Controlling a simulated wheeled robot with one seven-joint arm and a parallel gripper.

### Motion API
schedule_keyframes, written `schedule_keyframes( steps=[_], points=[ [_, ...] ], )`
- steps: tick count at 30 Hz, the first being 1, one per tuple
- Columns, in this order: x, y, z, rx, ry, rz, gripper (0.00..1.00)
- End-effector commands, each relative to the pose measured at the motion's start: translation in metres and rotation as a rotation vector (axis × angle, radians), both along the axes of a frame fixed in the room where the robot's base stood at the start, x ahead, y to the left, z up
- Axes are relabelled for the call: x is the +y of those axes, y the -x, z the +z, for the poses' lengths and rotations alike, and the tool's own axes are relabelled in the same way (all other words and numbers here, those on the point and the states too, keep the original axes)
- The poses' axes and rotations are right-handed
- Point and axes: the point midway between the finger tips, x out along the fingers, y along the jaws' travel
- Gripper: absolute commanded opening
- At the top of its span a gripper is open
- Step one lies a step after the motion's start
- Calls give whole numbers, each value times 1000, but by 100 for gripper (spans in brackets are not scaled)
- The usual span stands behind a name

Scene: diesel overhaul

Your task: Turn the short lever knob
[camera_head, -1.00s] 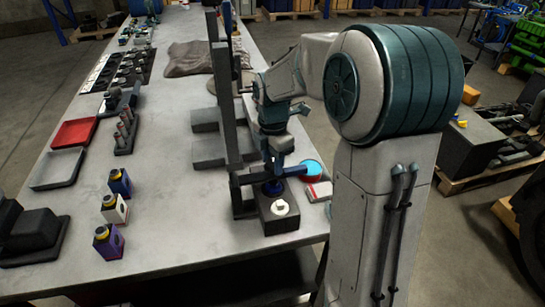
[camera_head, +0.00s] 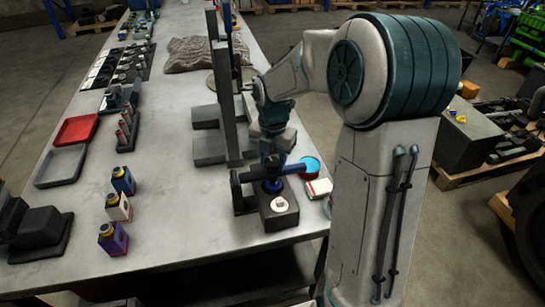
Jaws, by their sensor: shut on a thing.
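A dark block (camera_head: 279,218) with a white fitting (camera_head: 280,204) on its face stands near the bench's front right edge. A blue round part (camera_head: 272,186) sits at its back, right under my gripper (camera_head: 272,177). A bar passes beside my gripper, with a dark left part and a blue right end (camera_head: 293,168). My gripper points down and is shut on the short lever knob, as far as I can tell. The fingertips and their contact are small and partly hidden by the bar and the wrist.
Dark upright posts (camera_head: 228,100) stand close left of my arm. Small bottles (camera_head: 118,207) and trays (camera_head: 60,167) stand left. The bench's middle is clear.

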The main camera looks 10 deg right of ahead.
Motion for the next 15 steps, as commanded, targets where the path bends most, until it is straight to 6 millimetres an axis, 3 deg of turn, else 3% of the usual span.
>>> schedule_keyframes(
  steps=[10, 11, 12, 13, 15],
  points=[
    [0, -1, 1, -4, 0, 1, 17],
    [0, -1, 1, -4, 0, 1, 45],
    [0, -1, 1, -4, 0, 1, 56],
    [0, -1, 1, -4, 0, 1, 62],
    [0, -1, 1, -3, 1, 1, 62]
  ],
)
